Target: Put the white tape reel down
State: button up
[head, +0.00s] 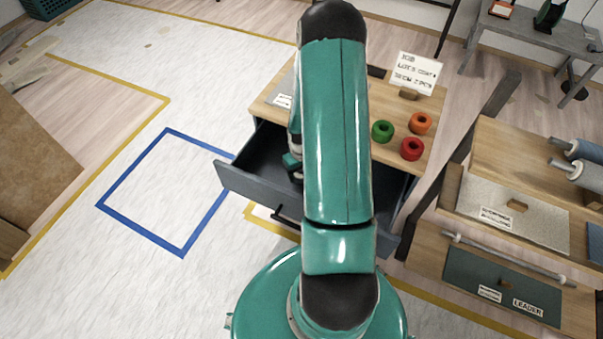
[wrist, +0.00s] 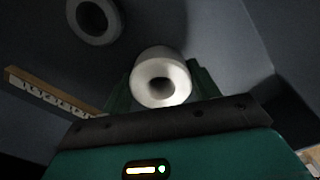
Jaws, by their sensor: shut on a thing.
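The white tape reel (wrist: 160,60) is between the fingers of my gripper (wrist: 163,84) in the wrist view, its round end and dark hole facing the camera. My gripper is shut on it. In the head view my gripper (head: 292,165) is low inside the open dark drawer (head: 240,180), partly behind my arm; the held reel is hidden there. I cannot tell whether the held reel touches the drawer floor.
Green (head: 382,131), orange (head: 421,123) and red (head: 411,149) reels stand on the table above the drawer, near a lettered sign (head: 415,73). A ruler-like strip (wrist: 50,92) shows at the left of the wrist view. A wooden cabinet (head: 530,165) stands to the right.

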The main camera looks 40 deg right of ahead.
jog(key=shift+f, duration=0.65)
jog(key=shift+f, duration=0.1)
jog(key=o, duration=1.1)
